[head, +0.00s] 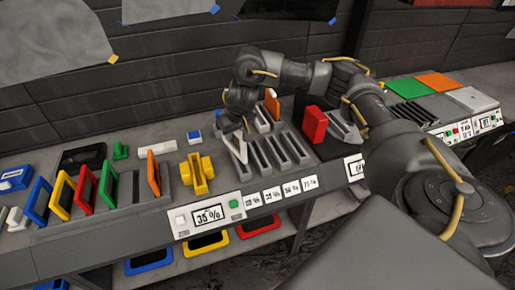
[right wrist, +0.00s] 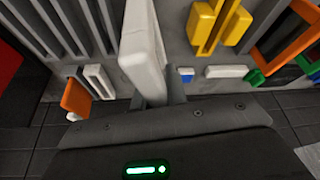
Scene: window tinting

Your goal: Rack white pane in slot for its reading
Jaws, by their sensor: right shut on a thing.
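My right gripper (head: 238,128) comes in from the right and is shut on a white pane (head: 238,149). The pane also fills the upper middle of the right wrist view (right wrist: 142,48), with the gripper (right wrist: 160,97) at its lower end. It is tilted in the head view, at the left end of the grey slotted rack (head: 296,138). I cannot tell whether its lower edge is in a slot. The rack's slots also show in the right wrist view (right wrist: 40,47). The reader display (head: 209,216) shows 35 %. Small percent labels (head: 272,194) line the rack's front; they are hard to read. My left gripper is out of view.
A yellow holder (head: 196,174) stands left of the rack. Colored frames, including a red one (head: 84,189), stand further left. An orange pane (head: 272,104) and another white pane (right wrist: 98,81) stand behind the rack. A red block (head: 313,124) is to its right.

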